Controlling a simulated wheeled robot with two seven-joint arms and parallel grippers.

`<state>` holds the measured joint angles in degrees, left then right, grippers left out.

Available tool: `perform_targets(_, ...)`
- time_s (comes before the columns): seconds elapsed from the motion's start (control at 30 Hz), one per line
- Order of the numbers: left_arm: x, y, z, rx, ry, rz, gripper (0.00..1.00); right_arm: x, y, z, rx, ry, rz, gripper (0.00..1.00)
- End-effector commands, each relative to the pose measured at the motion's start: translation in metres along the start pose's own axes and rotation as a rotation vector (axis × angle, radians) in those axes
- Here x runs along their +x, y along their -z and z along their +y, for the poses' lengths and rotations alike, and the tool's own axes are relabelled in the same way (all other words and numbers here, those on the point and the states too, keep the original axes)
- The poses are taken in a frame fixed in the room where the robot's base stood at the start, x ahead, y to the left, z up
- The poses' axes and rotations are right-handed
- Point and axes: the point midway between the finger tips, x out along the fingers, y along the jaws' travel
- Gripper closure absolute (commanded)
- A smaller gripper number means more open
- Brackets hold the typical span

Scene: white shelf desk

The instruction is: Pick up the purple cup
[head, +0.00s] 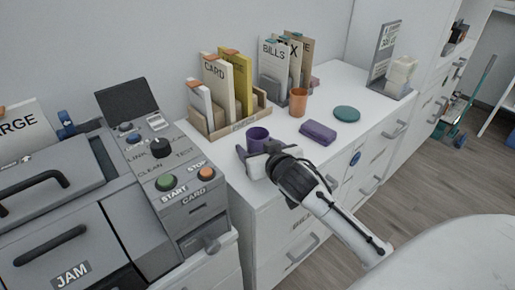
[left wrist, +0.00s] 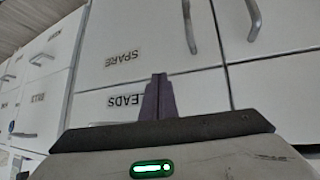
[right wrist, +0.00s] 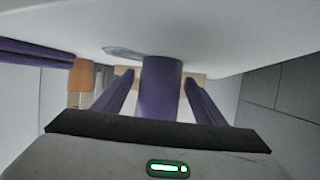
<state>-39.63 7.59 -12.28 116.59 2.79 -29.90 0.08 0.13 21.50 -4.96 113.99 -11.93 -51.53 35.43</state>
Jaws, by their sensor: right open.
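The purple cup (head: 258,137) stands upright on the white desk top, in front of the card holder. My right gripper (head: 254,152) is at the cup's near side in the head view. In the right wrist view the cup (right wrist: 161,88) shows between the two purple fingers (right wrist: 160,100), with a visible gap on each side. The right gripper is open and not closed on the cup. My left gripper (left wrist: 157,97) has its fingers together and empty, facing white drawer fronts, and is outside the head view.
An orange cup (head: 298,102), a purple case (head: 318,132) and a teal disc (head: 346,114) lie to the right of the purple cup. A wooden card holder (head: 240,124) stands behind it. A grey machine (head: 165,190) with buttons is close on the left.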

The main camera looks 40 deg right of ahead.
Motion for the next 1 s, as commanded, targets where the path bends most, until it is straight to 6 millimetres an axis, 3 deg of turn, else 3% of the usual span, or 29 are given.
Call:
perform_targets(0.07, 0.000, 0.000, 0.000, 0.001, 0.000, -0.001, 1.00, 0.000, 0.000, 0.000, 0.000, 0.000, 0.000, 0.35)
perform_targets(0.3, -0.001, -0.003, -0.001, 0.002, 0.001, -0.006, 1.00, -0.001, 0.000, 0.000, 0.000, 0.000, 0.000, 0.76)
perform_targets(0.37, -0.001, -0.004, -0.001, 0.002, 0.001, -0.008, 1.00, -0.001, 0.001, 0.000, 0.000, 0.000, 0.002, 0.83)
perform_targets(0.67, -0.003, -0.007, 0.000, 0.002, 0.001, -0.018, 1.00, -0.004, 0.009, 0.000, 0.002, 0.000, 0.003, 0.83)
perform_targets(1.0, -0.013, 0.003, 0.000, 0.009, 0.005, -0.022, 1.00, -0.029, 0.071, 0.000, 0.002, 0.000, 0.007, 0.83)
